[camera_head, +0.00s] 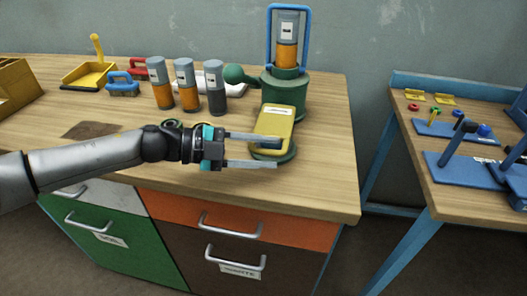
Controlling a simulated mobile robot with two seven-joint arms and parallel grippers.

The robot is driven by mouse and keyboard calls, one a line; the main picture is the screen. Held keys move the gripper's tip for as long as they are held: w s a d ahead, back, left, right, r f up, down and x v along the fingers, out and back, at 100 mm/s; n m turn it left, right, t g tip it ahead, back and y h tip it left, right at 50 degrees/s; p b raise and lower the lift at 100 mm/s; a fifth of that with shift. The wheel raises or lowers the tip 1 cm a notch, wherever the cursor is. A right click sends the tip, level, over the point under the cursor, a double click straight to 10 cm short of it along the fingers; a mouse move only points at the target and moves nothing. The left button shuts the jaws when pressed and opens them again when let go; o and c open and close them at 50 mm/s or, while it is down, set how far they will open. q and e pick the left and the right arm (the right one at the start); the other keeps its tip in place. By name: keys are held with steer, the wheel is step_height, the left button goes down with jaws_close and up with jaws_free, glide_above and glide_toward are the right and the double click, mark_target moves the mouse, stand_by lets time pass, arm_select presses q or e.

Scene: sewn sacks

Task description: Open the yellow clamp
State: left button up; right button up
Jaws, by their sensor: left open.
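A yellow flat-topped part (273,118) with a pale label on its upper face sits over the round green foot of a green machine (284,92) near the table's right side. It may be the yellow clamp, but I cannot tell for sure. My left gripper (277,151) reaches in from the left, open, with its two fingers pointing right. One finger crosses the front of the yellow part, and the other lies lower, over the green foot. I cannot tell whether they touch it. Two small yellow pieces (445,100) lie on the right bench. My right gripper is not in view.
Several orange and grey bottles (185,84) stand left of the machine, and another sits on top inside a blue frame (268,45). Brushes and a yellow dustpan (88,75) are at the back left. Blue fixtures (468,172) stand on the right bench. A gap separates the tables.

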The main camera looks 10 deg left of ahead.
arm_select(q)
steer(key=shift+f, duration=0.35)
steer(key=shift+c, duration=0.3)
jaws_close()
stand_by(0.8)
